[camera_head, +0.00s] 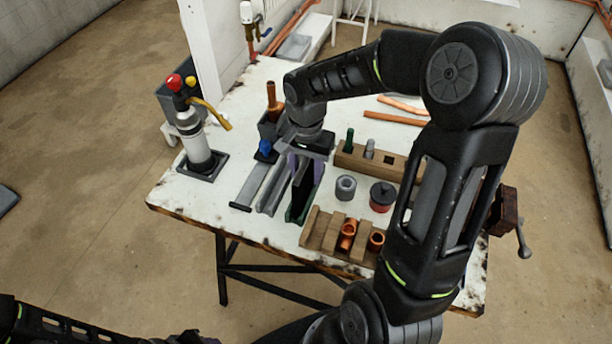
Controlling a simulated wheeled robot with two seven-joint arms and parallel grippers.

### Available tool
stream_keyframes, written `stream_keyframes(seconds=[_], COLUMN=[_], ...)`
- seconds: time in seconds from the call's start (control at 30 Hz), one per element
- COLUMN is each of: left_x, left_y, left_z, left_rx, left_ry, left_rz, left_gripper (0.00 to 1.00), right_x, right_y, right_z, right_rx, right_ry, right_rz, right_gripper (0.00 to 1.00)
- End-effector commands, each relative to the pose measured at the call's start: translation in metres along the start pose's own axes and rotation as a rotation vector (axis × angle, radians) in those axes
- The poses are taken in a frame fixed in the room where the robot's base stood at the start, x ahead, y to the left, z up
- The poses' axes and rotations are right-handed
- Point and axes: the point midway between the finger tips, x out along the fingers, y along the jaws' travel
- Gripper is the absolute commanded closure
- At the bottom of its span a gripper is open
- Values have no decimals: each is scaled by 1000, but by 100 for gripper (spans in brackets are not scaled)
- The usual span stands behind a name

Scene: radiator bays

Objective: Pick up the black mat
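The black mat (301,192) appears as a dark upright sheet standing in a narrow holder with a dark green side, near the front middle of the white worktable. My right gripper (304,170) reaches down over it from above. Its purple-tinted fingers show on either side of the mat's upper part with a gap between them, so it looks open around the mat. The fingertips and any contact are partly hidden by the holder and the wrist. My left arm shows only at the bottom left edge, and its gripper end is too dark and cut off to read.
Grey slotted racks (251,186) stand left of the mat. A gas torch (196,148) stands at the left table corner. A wooden block with copper fittings (325,232), a grey ring (345,187) and a red-black tin (382,196) sit close on the right. A vise (505,210) is at the right edge.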

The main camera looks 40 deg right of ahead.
Motion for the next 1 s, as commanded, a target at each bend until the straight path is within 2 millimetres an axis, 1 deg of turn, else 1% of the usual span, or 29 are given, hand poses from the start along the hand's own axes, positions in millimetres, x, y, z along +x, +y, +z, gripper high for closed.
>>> stream_keyframes(seconds=[0.03,0.1,0.2,0.77,1.0], left_x=[-2,-3,-3,-2,-2], left_y=[1,1,1,1,1], left_z=[0,0,0,0,0], left_rx=[0,-1,-1,-1,-1], left_ry=[0,-1,-1,-1,-1], left_rz=[-1,-1,-1,-1,-1], left_gripper=[64,64,64,64,64], right_x=[7,15,20,20,20], right_y=[0,0,0,0,0], right_z=[0,0,0,0,0], right_rx=[-1,1,1,0,0], right_ry=[-2,-2,0,1,1], right_rz=[3,2,1,0,0], right_gripper=[60,60,60,60,79])
